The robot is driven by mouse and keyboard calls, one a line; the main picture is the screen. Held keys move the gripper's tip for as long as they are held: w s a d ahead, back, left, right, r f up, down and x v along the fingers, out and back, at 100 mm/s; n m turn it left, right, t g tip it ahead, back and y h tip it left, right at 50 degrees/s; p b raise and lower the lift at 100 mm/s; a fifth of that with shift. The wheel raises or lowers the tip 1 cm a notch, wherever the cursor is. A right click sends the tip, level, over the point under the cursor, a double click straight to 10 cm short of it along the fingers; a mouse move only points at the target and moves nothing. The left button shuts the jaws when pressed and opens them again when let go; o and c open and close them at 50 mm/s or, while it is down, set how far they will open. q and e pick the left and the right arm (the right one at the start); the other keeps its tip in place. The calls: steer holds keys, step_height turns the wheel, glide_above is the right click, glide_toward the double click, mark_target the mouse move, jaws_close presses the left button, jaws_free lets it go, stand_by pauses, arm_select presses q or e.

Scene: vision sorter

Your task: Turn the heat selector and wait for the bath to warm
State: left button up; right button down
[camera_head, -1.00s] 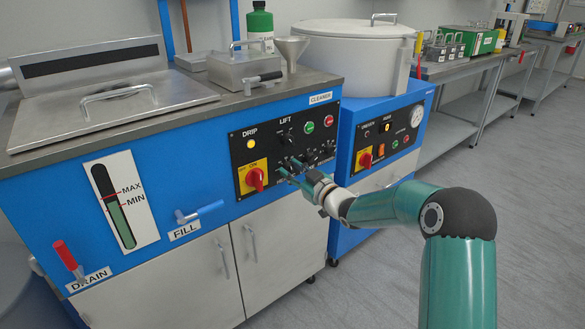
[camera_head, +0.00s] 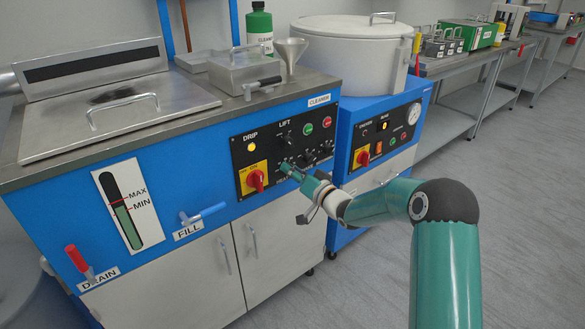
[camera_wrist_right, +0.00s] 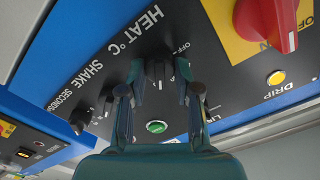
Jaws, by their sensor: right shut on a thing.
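The cleaner's black control panel (camera_head: 285,152) is on the front of the blue bath unit. The heat selector (camera_wrist_right: 157,76) is a small black knob beside the HEAT °C label in the right wrist view. My right gripper (camera_head: 287,168) is at the panel and shut on this knob, with one finger on each side in the wrist view (camera_wrist_right: 158,70). In the head view my gripper hides most of the knob, so its setting is unclear. The bath's steel lid (camera_head: 115,118) lies closed on top. My left gripper is not in view.
A red switch (camera_head: 256,180) on a yellow plate and a lit yellow DRIP lamp (camera_head: 251,147) are left of my gripper. Another small black knob (camera_wrist_right: 80,120) is close by. A second blue unit (camera_head: 350,190) stands to the right. The floor at right is clear.

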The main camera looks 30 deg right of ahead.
steer(key=shift+f+m+p, duration=0.15)
steer(key=shift+m+p, duration=0.15)
steer(key=shift+m, duration=0.5)
steer(key=c, duration=0.8)
jaws_free()
steer(key=shift+c, duration=0.2)
steer(key=s+d, duration=0.1)
steer(key=s, duration=1.1)
